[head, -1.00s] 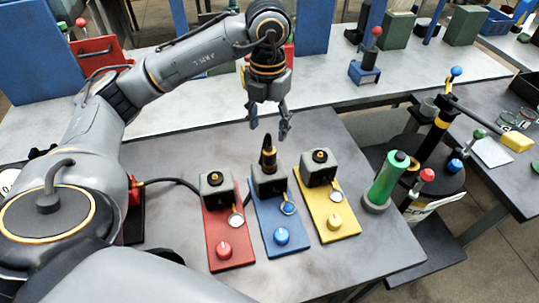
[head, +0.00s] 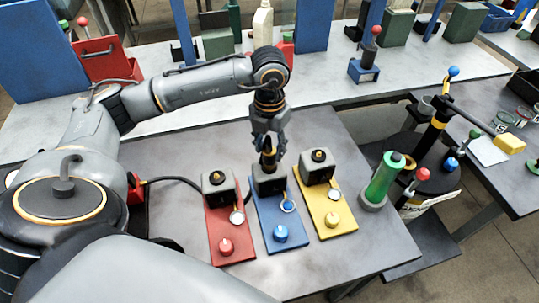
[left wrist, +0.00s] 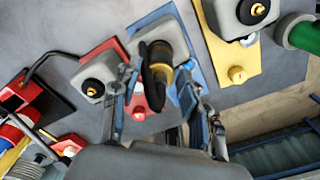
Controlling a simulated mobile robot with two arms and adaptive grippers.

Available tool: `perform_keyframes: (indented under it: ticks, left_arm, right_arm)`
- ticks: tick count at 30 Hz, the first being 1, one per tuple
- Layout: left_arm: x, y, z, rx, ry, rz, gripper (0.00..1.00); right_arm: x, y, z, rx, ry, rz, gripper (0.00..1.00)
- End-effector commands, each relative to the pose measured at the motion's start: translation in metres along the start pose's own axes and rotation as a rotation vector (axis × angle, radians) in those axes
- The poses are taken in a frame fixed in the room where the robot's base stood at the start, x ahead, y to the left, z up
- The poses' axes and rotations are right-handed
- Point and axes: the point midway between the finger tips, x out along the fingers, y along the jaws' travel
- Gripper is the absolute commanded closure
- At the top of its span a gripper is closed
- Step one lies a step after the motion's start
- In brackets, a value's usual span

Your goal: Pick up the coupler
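The coupler (head: 268,156), a dark upright fitting with a gold band, stands on the grey block of the blue plate (head: 277,220). It also shows in the left wrist view (left wrist: 172,58), between the fingers. My left gripper (head: 268,146) points down over the coupler, with its fingers on either side of the upper part. In the left wrist view the left gripper (left wrist: 157,88) has its fingers apart, and I see no clear grip on the coupler. My right gripper is not in view.
A red plate (head: 222,225) and a yellow plate (head: 330,200) with similar blocks flank the blue one closely. A green cylinder (head: 384,178) stands to the right. A black hose (head: 172,181) runs to the red plate's block. The table front is clear.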

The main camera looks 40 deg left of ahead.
Motion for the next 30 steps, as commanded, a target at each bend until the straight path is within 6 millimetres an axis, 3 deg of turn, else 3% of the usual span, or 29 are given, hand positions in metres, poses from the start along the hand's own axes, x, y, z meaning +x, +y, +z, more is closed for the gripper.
perform_keyframes:
  ticks: [1, 5, 14, 20, 23, 30]
  left_arm:
    - [0.000, 0.000, 0.000, 0.000, 0.000, 0.000, 0.73]
    - [0.000, 0.000, 0.000, 0.000, 0.000, 0.000, 1.00]
    - [-0.001, 0.000, 0.000, 0.000, -0.001, 0.000, 1.00]
    - [-0.013, 0.000, 0.001, 0.001, -0.005, -0.001, 1.00]
    - [-0.028, -0.001, 0.002, 0.002, -0.009, -0.002, 1.00]
    - [-0.083, -0.028, -0.034, 0.007, -0.010, -0.002, 1.00]
  right_arm:
    - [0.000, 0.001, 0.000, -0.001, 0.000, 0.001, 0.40]
    - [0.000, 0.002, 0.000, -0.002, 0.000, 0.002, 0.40]
    - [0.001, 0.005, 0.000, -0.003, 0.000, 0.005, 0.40]
    - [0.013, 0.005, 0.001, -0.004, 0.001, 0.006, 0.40]
    - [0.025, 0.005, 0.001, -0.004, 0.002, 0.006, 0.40]
    - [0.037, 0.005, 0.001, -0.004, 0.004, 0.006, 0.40]
